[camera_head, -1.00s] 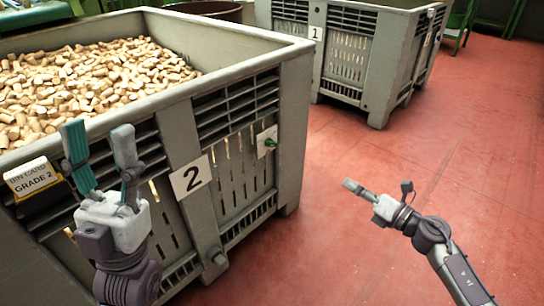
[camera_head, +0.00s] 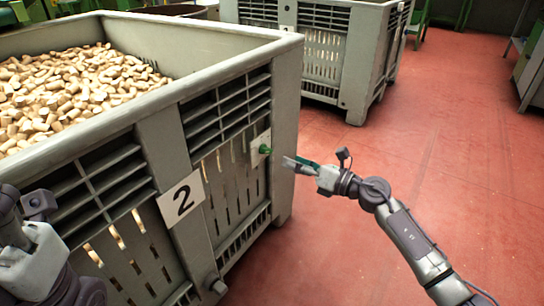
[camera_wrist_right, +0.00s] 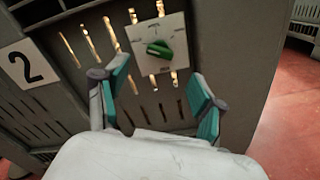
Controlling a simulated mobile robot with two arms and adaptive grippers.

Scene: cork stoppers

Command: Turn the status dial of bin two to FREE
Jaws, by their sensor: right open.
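The status dial (camera_head: 264,149) is a green knob on a pale square plate, on the slatted side of bin two (camera_head: 150,122), right of its "2" label (camera_head: 182,199). In the right wrist view the green dial (camera_wrist_right: 159,49) is ahead, tilted on its plate (camera_wrist_right: 158,68); the markings are too small to read. My right gripper (camera_head: 292,162) is just right of the dial, pointing at it and apart from it. Its two teal-padded fingers are spread and empty in the wrist view (camera_wrist_right: 160,96). My left gripper (camera_head: 22,215) is partly cut off at the left edge; its fingertips are unclear.
Bin two is filled with cork stoppers (camera_head: 75,90). Another grey bin (camera_head: 350,50) stands behind. The red floor (camera_head: 440,150) to the right is open. A grey cabinet (camera_head: 533,70) stands at the far right edge.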

